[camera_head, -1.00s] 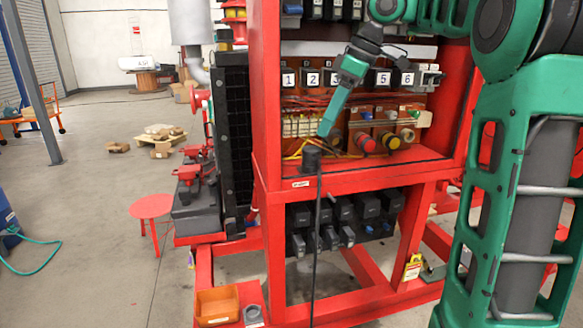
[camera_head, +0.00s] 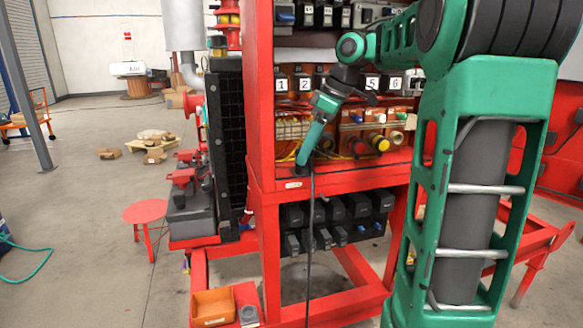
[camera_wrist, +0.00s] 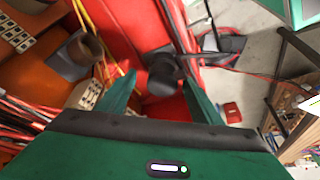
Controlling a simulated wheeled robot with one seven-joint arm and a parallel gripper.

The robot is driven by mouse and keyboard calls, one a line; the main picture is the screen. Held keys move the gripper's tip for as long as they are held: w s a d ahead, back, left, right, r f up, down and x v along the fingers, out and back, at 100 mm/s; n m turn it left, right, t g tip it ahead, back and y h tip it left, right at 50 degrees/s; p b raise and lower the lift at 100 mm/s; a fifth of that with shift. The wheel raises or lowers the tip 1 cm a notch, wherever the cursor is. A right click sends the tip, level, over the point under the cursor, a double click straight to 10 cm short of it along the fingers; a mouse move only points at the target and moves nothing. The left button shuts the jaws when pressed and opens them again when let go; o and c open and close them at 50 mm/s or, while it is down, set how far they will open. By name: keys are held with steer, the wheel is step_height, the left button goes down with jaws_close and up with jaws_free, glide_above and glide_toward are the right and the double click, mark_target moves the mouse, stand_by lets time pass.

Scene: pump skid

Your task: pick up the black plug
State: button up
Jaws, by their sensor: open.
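The black plug (camera_wrist: 163,75) is a dark, round-ended cylinder standing on the red frame in the wrist view. My gripper (camera_wrist: 159,80) is open, with one green finger to either side of the plug and the plug between the tips. I cannot tell whether either finger touches it. In the head view my gripper (camera_head: 305,156) reaches down to the red ledge, and the plug (camera_head: 302,169) is mostly hidden behind it. A black cable (camera_head: 310,215) hangs from there down the front of the frame.
The red skid frame (camera_head: 350,178) surrounds the ledge. Numbered relays (camera_head: 282,85), wires and coloured knobs (camera_head: 378,143) sit close behind my gripper. Black connectors (camera_head: 335,237) hang below the ledge. An orange bin (camera_head: 212,307) and red stool (camera_head: 145,211) stand to the left.

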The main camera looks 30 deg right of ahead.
steer(key=shift+w+a+f, duration=0.1)
steer(key=shift+a+f, duration=0.1)
steer(key=shift+f, duration=0.1)
steer(key=shift+a, duration=0.2)
steer(key=shift+w, duration=0.1)
steer(key=shift+c, duration=0.4)
steer(key=c, duration=1.2)
steer(key=shift+r, duration=0.1)
